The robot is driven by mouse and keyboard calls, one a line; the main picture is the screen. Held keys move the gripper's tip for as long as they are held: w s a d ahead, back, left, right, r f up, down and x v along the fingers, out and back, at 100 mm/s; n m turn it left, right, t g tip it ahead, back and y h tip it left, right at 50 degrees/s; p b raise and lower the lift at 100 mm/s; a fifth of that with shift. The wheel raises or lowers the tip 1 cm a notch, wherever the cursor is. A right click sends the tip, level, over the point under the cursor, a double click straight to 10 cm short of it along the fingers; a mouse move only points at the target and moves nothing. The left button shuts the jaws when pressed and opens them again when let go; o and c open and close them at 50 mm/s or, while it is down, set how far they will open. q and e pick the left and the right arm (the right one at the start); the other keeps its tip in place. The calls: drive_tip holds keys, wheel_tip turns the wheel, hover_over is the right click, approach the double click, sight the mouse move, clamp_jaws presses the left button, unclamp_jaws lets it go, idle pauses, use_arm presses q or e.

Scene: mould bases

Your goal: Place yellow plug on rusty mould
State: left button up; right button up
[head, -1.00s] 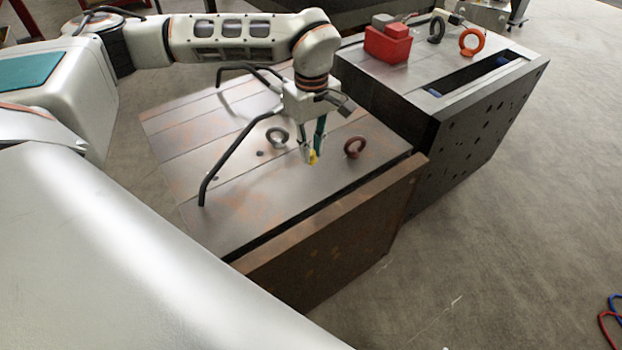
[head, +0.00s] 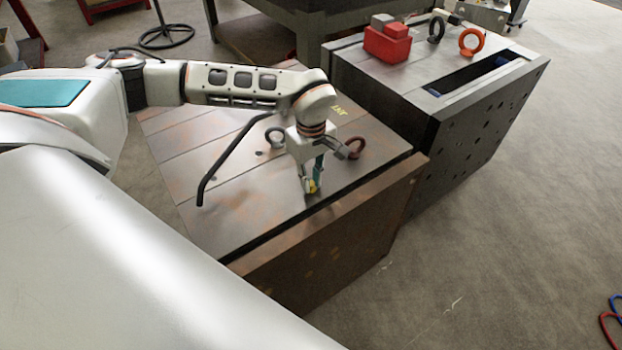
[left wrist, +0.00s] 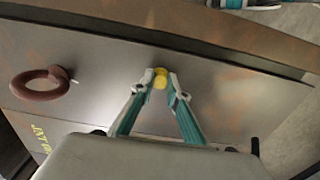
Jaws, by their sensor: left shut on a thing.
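The yellow plug (head: 312,186) is between the fingertips of my left gripper (head: 312,183). In the left wrist view the yellow plug (left wrist: 160,79) shows at the tips of my left gripper (left wrist: 160,83), which is shut on it. The rusty mould (head: 235,205) is a low block with a grey and rust-stained top and brown sides. The plug is over the front part of this top, near its front edge. I cannot tell whether it touches the surface. My right gripper is not in view.
A grey eye ring (head: 274,138) and a rusty ring (head: 355,147) stand on the mould; the rusty ring also shows in the left wrist view (left wrist: 40,84). A darker mould (head: 440,150) with a red box (head: 387,45) stands behind right.

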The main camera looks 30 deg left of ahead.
sight(311, 183)
use_arm(q)
drive_tip(key=shift+f, duration=0.1)
drive_tip(key=o, duration=0.7)
wheel_tip(311, 183, up, 12)
drive_tip(key=shift+r+p, duration=0.15)
drive_tip(key=shift+p, duration=0.25)
idle(0.4)
